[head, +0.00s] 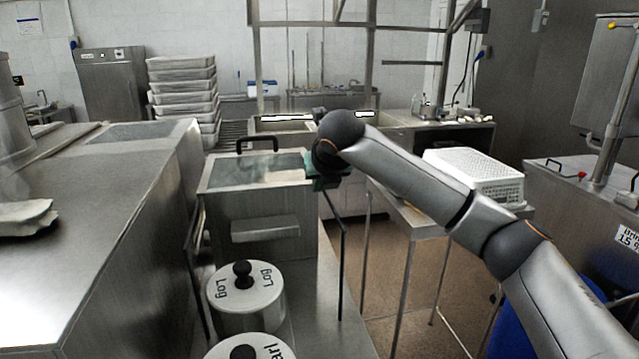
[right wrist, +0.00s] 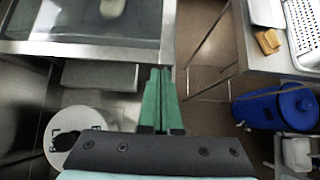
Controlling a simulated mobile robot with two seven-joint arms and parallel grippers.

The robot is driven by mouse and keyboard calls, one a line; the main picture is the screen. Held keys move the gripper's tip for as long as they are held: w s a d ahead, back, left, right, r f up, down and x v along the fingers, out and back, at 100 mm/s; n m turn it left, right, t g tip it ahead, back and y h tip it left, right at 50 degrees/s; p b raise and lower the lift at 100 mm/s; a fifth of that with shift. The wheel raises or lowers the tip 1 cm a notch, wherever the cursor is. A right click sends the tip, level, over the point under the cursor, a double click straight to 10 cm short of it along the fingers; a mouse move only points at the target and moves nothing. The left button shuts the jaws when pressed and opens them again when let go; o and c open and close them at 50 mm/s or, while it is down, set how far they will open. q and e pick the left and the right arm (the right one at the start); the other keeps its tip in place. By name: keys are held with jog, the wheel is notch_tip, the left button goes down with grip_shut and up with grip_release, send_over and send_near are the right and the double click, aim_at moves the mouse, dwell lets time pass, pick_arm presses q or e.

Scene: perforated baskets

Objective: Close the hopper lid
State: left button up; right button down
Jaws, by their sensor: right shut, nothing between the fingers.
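The hopper (head: 258,220) is a steel box in the middle of the head view. Its lid (head: 235,174) has a glassy panel and a steel rim and appears to lie flat across the top. A black handle (head: 258,142) stands up at its far edge. In the right wrist view the lid's rim (right wrist: 90,50) crosses the upper left. My right gripper (right wrist: 159,72) has its green fingers together and empty, just beside the lid's near right corner. In the head view this gripper (head: 325,182) is partly hidden by my own wrist. My left gripper is out of view.
Lidded pots (head: 246,295) stand before the hopper. A steel counter (head: 90,215) is close on the left. A white perforated basket (head: 474,175) sits on a table at the right.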

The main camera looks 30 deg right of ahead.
jog(key=shift+w+d, duration=0.25)
jog(key=shift+w, duration=0.75)
jog(key=shift+w+d, duration=0.25)
jog(key=shift+w, duration=0.75)
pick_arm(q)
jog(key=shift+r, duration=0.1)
pick_arm(e)
jog(key=shift+r, duration=0.15)
jog(key=shift+d+r, duration=0.1)
